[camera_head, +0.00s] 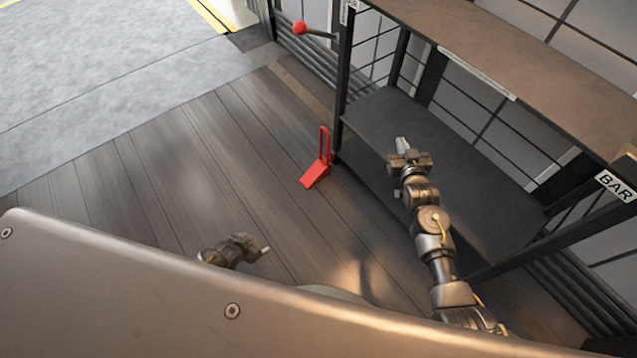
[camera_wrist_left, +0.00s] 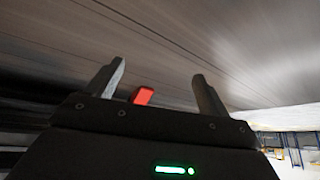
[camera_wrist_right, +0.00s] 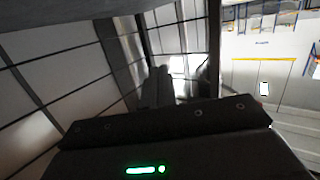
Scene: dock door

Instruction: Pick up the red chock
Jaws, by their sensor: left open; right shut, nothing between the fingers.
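The red chock (camera_head: 315,175) stands on the plank floor beside the near left post of the shelf rack, a wedge with a tall loop handle. In the left wrist view a small red piece (camera_wrist_left: 143,96), likely the chock, shows between the fingers and beyond them. My left gripper (camera_head: 262,250) is open and empty, low and left of the chock, apart from it. It also shows in the left wrist view (camera_wrist_left: 160,85). My right gripper (camera_head: 402,145) is shut and empty, over the rack's lower shelf, right of the chock. It also shows in the right wrist view (camera_wrist_right: 160,78).
The shelf rack has a dark lower shelf (camera_head: 385,120) and a brown upper shelf (camera_head: 520,50); its front post (camera_head: 343,75) stands close to the chock. A lever with a red knob (camera_head: 299,28) sticks out behind. The plank floor (camera_head: 180,170) left of the chock is clear.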

